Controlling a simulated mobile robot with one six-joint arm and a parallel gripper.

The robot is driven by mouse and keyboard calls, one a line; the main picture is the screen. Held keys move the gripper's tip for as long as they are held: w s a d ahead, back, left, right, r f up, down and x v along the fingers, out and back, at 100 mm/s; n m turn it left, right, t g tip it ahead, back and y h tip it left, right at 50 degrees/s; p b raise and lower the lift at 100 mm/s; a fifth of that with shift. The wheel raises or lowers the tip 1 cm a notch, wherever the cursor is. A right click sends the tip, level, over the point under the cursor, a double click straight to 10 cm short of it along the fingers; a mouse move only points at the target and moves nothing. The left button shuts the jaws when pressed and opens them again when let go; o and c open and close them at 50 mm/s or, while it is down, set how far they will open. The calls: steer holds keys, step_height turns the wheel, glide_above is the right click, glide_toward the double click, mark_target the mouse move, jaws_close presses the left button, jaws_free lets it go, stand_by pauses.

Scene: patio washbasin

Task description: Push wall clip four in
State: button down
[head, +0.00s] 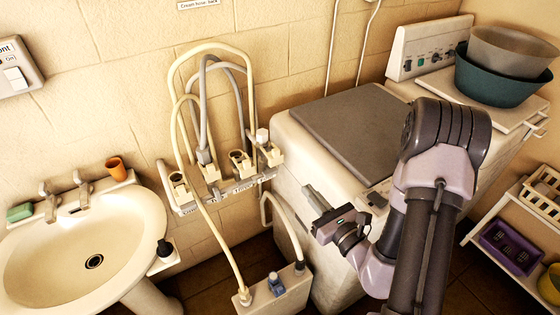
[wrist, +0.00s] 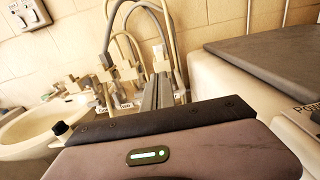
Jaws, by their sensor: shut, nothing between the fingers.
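Several wall clips sit along a pale rail (head: 222,187) on the wall between the basin and the washing machine, with cream and grey hoses at them. The rightmost clip (head: 271,153) has a white block on top. I cannot read the clip numbers, so I cannot tell which is clip four. My gripper (head: 309,192) is shut and empty, in front of the machine's left side, apart from the rail and to its lower right. In the wrist view my gripper's fingers (wrist: 158,82) are together and hide part of the rail and clips.
A basin (head: 95,215) stands left. A pale box (head: 272,290) with hose ends and a blue knob sits below the rail. The washing machine (head: 290,150) is close right, and a hose arches beside it. A trolley (head: 490,265) stands far right.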

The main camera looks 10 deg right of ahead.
mark_target(277, 154)
steer(key=shift+w, duration=0.1)
steer(key=p+x, duration=0.1)
steer(key=x, duration=1.3)
